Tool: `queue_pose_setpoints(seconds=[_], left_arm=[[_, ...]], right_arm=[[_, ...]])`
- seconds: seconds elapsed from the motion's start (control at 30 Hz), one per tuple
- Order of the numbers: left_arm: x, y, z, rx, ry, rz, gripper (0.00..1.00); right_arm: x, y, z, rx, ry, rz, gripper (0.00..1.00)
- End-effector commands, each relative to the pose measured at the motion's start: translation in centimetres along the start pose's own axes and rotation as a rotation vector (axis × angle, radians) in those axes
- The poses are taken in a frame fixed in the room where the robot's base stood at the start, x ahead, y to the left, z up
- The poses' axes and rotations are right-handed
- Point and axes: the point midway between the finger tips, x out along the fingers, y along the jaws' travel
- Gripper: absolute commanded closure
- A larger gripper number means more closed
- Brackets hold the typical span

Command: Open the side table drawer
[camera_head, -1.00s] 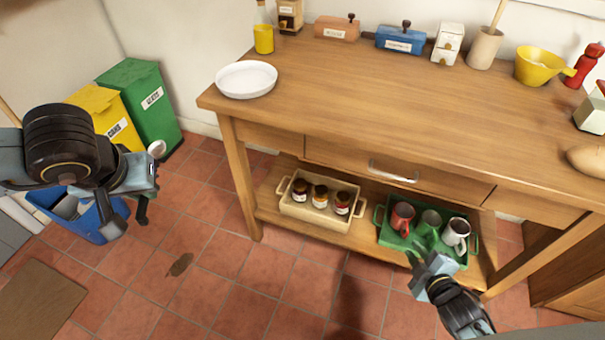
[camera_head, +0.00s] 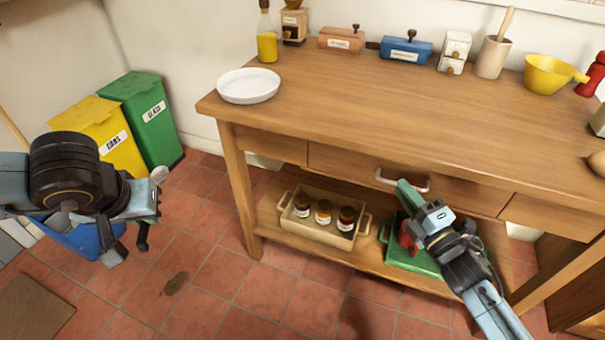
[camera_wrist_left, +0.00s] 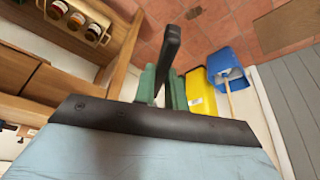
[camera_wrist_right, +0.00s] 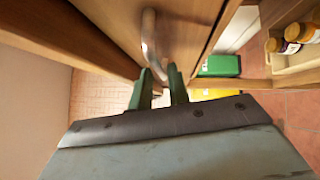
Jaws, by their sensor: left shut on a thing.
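The wooden side table (camera_head: 440,110) has a wide middle drawer (camera_head: 340,165), its front flush with the frame. Its curved metal handle (camera_head: 386,178) is partly covered by my right gripper (camera_head: 404,188) in the head view. In the right wrist view the handle (camera_wrist_right: 149,38) lies just beyond the fingertips. My right gripper's green fingers are apart with nothing visible between them; whether they touch the handle I cannot tell. My left gripper (camera_head: 143,215), away to the left of the table, is shut on a dark bar (camera_wrist_left: 170,50), which sticks up between its fingers.
A beige tray with several jars (camera_head: 290,222) and a green tray (camera_head: 425,262) with partly hidden mugs stand on the lower shelf. Yellow (camera_head: 125,155) and green (camera_head: 155,128) bins stand left. A white dish (camera_head: 250,86) sits on the tabletop's left corner.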

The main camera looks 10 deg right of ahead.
Motion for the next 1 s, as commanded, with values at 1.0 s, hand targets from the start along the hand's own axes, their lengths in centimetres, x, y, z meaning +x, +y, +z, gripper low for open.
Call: queue_pose_setpoints(seconds=[1.0], left_arm=[[0.6, 0.0, 0.2, 0.0, 0.0, 0.0, 1.0]], right_arm=[[2.9, -0.1, 0.0, 0.002, 0.0, -0.002, 1.0]])
